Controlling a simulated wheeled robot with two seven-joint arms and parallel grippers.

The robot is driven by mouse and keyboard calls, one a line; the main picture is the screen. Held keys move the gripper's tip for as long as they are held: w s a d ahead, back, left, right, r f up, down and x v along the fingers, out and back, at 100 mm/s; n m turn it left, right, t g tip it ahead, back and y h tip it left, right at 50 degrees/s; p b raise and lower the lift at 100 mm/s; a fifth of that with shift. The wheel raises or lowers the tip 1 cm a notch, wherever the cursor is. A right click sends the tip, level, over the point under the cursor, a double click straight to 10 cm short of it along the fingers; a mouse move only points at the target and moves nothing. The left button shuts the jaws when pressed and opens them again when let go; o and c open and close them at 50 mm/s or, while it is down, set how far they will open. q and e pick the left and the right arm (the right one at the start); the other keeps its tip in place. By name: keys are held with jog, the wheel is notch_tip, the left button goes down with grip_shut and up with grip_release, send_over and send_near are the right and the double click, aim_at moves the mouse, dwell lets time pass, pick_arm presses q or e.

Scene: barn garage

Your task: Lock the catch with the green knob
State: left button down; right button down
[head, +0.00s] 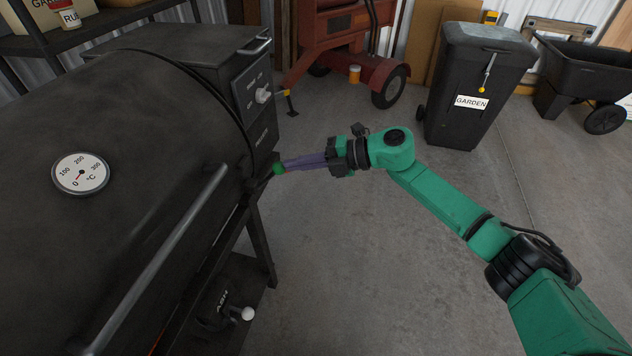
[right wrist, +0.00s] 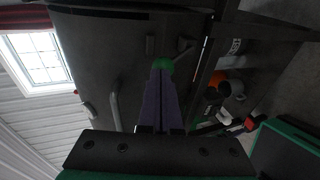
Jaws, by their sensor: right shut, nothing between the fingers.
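The green knob (head: 278,168) of the catch sits on the right end of the black barrel grill (head: 130,140), just below the front corner of the box with the white knob. It also shows in the right wrist view (right wrist: 162,64), straight ahead of the fingertips. My right gripper (head: 288,165) has its long purple fingers shut, with nothing between them. Their tips (right wrist: 160,77) are at the knob and partly hide it; I cannot tell if they touch it. The catch's lever is mostly hidden behind the knob and fingers. My left gripper is not in view.
The lid handle (head: 165,255) runs along the grill's front, and a white ash knob (head: 248,313) sits lower. A black garden bin (head: 475,85), red machine (head: 335,45) and black cart (head: 585,75) stand behind.

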jog(key=a+r+h+p, duration=0.1)
jog(key=p, duration=0.1)
jog(key=r+p, duration=0.1)
jog(key=p, duration=0.1)
jog(key=a+r+h+p, duration=0.1)
jog(key=p, duration=0.2)
jog(key=shift+w+a+r+g+h, duration=0.3)
jog(key=shift+w+r+g, duration=0.1)
jog(key=p, duration=0.1)
jog(key=a+h+p, duration=0.1)
jog(key=shift+w+a+r+h+p, duration=0.25)
jog(key=shift+a+h+p, duration=0.05)
jog(key=shift+p, duration=0.1)
jog(key=shift+w+a+f+b, duration=0.1)
jog(key=shift+a+f+b, duration=0.2)
jog(key=shift+f, duration=0.25)
jog(key=shift+a, duration=0.15)
jog(key=shift+d+r+p, duration=0.3)
jog(key=shift+r, duration=0.05)
jog(key=shift+a+r+p, duration=0.15)
jog(key=shift+r+p, duration=0.3)
jog(key=shift+r, duration=0.1)
